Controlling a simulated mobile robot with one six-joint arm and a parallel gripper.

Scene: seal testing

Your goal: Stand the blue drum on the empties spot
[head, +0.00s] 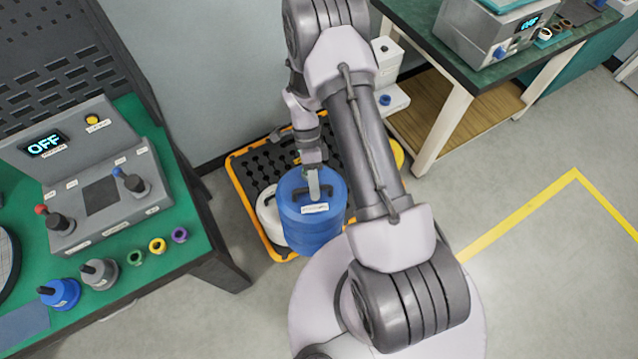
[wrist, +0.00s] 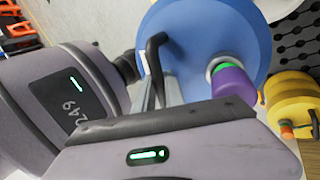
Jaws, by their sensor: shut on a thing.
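The blue drum (head: 310,225) has a white label and a dark handle on its lid. My gripper (head: 314,188) is shut on that handle from above. The drum looks upright over the front part of a black pallet with orange edges (head: 240,178); I cannot tell whether it is touching or lifted. In the wrist view the drum's blue lid (wrist: 200,35) fills the top, with its black handle (wrist: 153,50) between my fingers and a purple cap with a green ring (wrist: 232,85) on the lid. No spot marked as empties can be read.
A white drum (head: 270,212) stands close left of the blue one; a yellow drum (wrist: 290,95) is also close by. A green bench (head: 190,235) with test units is at the left, another table (head: 440,125) at the right. Yellow floor tape (head: 520,215) borders open floor at right.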

